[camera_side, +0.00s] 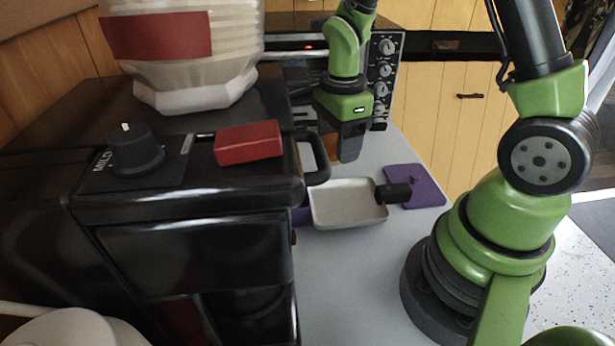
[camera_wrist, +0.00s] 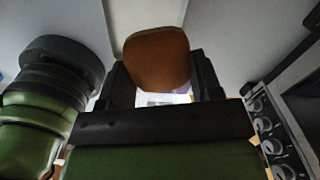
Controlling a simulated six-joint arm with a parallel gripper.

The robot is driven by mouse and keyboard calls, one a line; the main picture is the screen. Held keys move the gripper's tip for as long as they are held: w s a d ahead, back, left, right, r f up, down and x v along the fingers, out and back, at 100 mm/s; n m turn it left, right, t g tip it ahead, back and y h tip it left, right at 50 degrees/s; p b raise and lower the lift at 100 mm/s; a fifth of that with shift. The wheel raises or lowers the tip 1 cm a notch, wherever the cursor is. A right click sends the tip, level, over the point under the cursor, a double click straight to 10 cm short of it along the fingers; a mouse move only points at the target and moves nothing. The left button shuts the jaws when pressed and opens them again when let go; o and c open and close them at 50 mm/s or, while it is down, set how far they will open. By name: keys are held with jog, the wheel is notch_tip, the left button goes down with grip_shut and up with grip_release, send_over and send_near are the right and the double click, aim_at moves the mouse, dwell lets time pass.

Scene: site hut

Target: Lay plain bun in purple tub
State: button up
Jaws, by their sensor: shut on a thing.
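The plain bun (camera_wrist: 157,58), smooth and orange-brown, is between the two fingers of my gripper (camera_wrist: 160,76) in the wrist view. In the side view the bun (camera_side: 349,149) shows below my gripper (camera_side: 352,132), which is shut on it behind the pale pan. The bun appears to be held above the grey worktop; the exact height is unclear. A purple edge (camera_side: 301,215) shows between the black machine and the pan. It may be part of the purple tub, but most of it is hidden and I cannot tell its shape.
A pale shallow pan (camera_side: 342,207) with a black handle (camera_side: 394,193) stands near the black machine (camera_side: 190,255). A flat purple board (camera_side: 424,186) lies by the handle. A red block (camera_side: 248,142) sits on the machine. An appliance with knobs (camera_side: 385,68) stands behind.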

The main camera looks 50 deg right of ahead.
jog(key=w+a+n, duration=0.1)
jog(key=w+n, duration=1.2)
jog(key=n, duration=0.4)
jog(key=s+a+r+n, duration=0.1)
jog(key=s+r+n, duration=0.1)
jog(key=s, duration=0.3)
jog(key=s+a+r+n, duration=0.2)
jog(key=s+n, duration=0.2)
jog(key=s, duration=0.2)
jog(key=shift+s+a+r+n, duration=0.15)
jog(key=shift+s+r+n, duration=0.15)
jog(key=shift+n, duration=0.1)
jog(key=w+a+r+n, duration=0.2)
jog(key=w+r+n, duration=0.2)
jog(key=r, duration=0.3)
jog(key=w+a+r+n, duration=0.2)
jog(key=w+r+n, duration=0.25)
jog(key=r, duration=0.25)
jog(key=shift+n, duration=0.25)
jog(key=f, duration=2.7)
jog(key=shift+s+a+f, duration=0.2)
jog(key=shift+s+f, duration=0.15)
